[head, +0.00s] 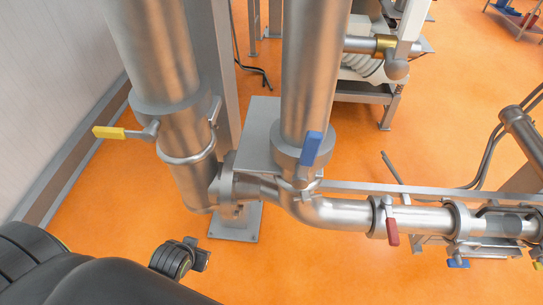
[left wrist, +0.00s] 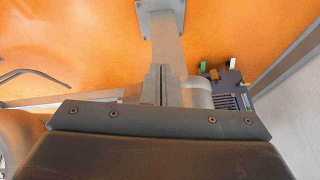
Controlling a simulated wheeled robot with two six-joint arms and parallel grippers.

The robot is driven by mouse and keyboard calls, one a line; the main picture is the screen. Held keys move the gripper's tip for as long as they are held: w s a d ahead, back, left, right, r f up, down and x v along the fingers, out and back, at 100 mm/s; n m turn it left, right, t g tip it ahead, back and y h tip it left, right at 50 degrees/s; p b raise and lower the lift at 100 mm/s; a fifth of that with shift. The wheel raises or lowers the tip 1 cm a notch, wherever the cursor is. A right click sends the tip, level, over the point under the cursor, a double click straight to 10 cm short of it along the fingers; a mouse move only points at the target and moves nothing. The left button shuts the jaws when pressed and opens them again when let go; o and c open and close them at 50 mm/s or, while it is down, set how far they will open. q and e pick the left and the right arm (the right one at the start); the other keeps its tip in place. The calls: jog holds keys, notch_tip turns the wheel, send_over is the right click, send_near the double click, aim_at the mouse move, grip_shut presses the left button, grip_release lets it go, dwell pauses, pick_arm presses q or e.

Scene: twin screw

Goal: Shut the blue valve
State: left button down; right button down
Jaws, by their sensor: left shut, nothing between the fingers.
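The blue valve handle (head: 311,150) stands upright on the front of the middle vertical steel pipe, just above its elbow. A second, smaller blue handle (head: 458,263) shows low at the right under the horizontal pipe. My left arm comes in at the bottom left of the head view. Its dark end is low and left of the upright blue handle, well apart from it. In the left wrist view my left gripper (left wrist: 158,78) is shut, with its fingers together and nothing between them. No blue handle shows clearly in that view. My right gripper is not in view.
A yellow handle (head: 110,132) sticks out left from the thick left pipe (head: 165,95). A red handle (head: 392,230) hangs on the horizontal pipe (head: 340,212). A pale wall (head: 50,90) bounds the left. Orange floor (head: 320,275) is open in front of the pipes.

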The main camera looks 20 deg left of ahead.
aim_at(306, 157)
pick_arm(q)
jog(key=w+d+r+n+t+h+b, duration=0.1)
jog(key=w+r+t, duration=0.65)
jog(key=r, duration=0.35)
jog(key=w+r+t+h, duration=0.1)
jog(key=w+r+t, duration=0.6)
jog(key=r, duration=0.4)
jog(key=d+r+m+t+h, duration=0.2)
jog(key=d+r+m+h, duration=0.2)
jog(key=r+h, duration=0.4)
jog(key=s+d+m+g+h, duration=0.2)
jog(key=s+m+g+h, duration=0.1)
jog(key=m+g+h, duration=0.3)
jog(key=s+d+r+m+g+h, duration=0.1)
jog(key=s+d+m+g+h, duration=0.1)
jog(key=m+g+h, duration=0.5)
jog(key=shift+s+r+g+h, duration=0.3)
jog(key=shift+s+g+h, duration=0.35)
jog(key=shift+h, duration=1.35)
jog(key=shift+w, duration=0.1)
jog(key=d+f+p+x, duration=0.2)
jog(key=p+x, duration=0.3)
jog(key=x, duration=0.8)
jog(key=shift+w+f, duration=0.2)
